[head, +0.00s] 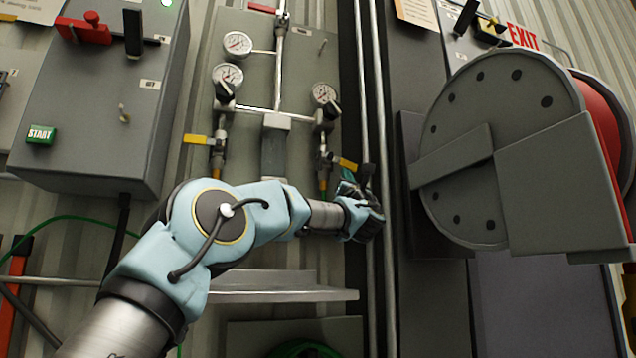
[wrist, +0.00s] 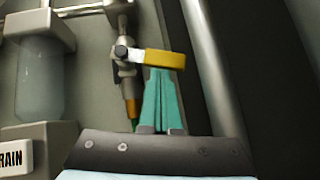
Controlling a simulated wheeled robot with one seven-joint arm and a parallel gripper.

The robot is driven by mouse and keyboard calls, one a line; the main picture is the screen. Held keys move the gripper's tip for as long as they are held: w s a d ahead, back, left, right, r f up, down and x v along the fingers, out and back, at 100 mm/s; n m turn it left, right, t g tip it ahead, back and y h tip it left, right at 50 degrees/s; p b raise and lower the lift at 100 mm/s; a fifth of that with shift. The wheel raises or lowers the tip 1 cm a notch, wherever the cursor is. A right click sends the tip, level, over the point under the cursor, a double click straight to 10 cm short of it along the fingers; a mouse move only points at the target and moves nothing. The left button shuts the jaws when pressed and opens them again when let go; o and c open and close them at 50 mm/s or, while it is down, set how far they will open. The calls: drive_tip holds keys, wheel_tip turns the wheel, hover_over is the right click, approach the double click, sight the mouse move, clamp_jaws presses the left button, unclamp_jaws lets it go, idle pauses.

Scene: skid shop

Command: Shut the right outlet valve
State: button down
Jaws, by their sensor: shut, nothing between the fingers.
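The right outlet valve has a yellow lever (head: 345,163) on a vertical pipe below the right gauge. The lever sticks out to the right, across the pipe and tilted slightly down in the head view. In the wrist view the same lever (wrist: 165,62) lies nearly level, with its silver pivot at its left end. My gripper (head: 347,175) is just below the lever. Its teal fingers, also in the wrist view (wrist: 164,75), are shut and empty. Their tips are at the lever's lower edge; I cannot tell whether they touch it.
A left valve with a yellow lever (head: 196,139) sits on the same panel. Vertical pipes (head: 377,120) run close to the right of my gripper. A large grey reel (head: 500,150) stands further right. A metal shelf (head: 285,294) is below my arm. A clear bowl (wrist: 40,80) hangs left of the valve.

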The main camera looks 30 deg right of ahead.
drive_tip(key=n+y, duration=0.2)
drive_tip(key=d+r+n+t+y, duration=0.1)
drive_tip(key=n, duration=0.1)
drive_tip(key=shift+s+r+t+y, duration=0.2)
drive_tip(key=shift+t+y, duration=0.1)
drive_tip(key=shift+y, duration=0.1)
drive_tip(key=shift+d+r, duration=0.1)
drive_tip(key=shift+d, duration=0.05)
drive_tip(key=w+d+f+b+v, duration=0.1)
drive_tip(key=w+f+b+v, duration=0.1)
drive_tip(key=b+v, duration=0.6)
drive_tip(key=v, duration=0.5)
drive_tip(key=shift+d, duration=0.1)
idle(0.6)
